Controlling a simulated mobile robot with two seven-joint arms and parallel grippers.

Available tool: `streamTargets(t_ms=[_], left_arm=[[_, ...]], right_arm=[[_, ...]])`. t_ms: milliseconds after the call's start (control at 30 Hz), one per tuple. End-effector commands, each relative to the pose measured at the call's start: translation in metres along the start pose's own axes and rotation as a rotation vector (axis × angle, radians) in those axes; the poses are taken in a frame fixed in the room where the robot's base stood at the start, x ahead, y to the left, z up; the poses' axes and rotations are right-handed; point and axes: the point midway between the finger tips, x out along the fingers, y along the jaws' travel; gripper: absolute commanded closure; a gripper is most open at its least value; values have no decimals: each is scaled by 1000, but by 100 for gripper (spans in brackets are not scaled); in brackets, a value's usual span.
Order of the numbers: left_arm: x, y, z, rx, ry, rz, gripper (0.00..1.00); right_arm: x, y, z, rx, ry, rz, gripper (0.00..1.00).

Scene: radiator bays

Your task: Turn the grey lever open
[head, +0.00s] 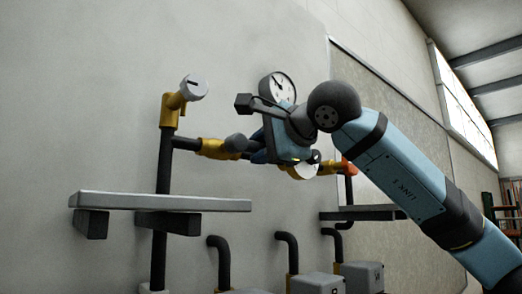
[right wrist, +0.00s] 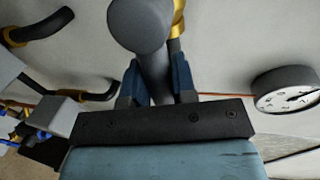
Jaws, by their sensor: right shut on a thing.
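The grey lever (right wrist: 140,25) has a thick rounded end and a thinner shaft in the right wrist view. Its rounded end also shows in the head view (head: 236,143), in front of a yellow valve body (head: 213,149) on the dark pipe. My right gripper (head: 261,142) is shut on the lever; its two blue fingers (right wrist: 158,82) stand on either side of the shaft just below the rounded end. My gripper hides part of the lever and of the pipe behind it. My left gripper is not in view.
A round pressure gauge (head: 277,87) sits on the wall just behind my right gripper. A white-faced round fitting (head: 193,87) tops the left pipe. A grey shelf (head: 160,202) juts out below left. Grey boxes with bent pipes (head: 362,276) stand lower down.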

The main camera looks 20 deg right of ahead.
Motion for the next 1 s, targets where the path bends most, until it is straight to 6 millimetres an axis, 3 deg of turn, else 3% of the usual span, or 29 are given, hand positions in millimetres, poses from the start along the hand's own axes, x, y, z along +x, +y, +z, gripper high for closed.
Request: streamTargets(t_ms=[567, 600, 700, 1000], left_arm=[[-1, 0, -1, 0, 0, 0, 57], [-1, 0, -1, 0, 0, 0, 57], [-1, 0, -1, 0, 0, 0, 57], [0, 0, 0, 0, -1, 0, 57]], right_arm=[[-1, -2, 0, -32, 7, -2, 100], [-1, -2, 0, -33, 7, -3, 68], [0, -2, 0, -32, 7, -2, 50], [-2, -2, 0, -30, 6, -1, 50]])
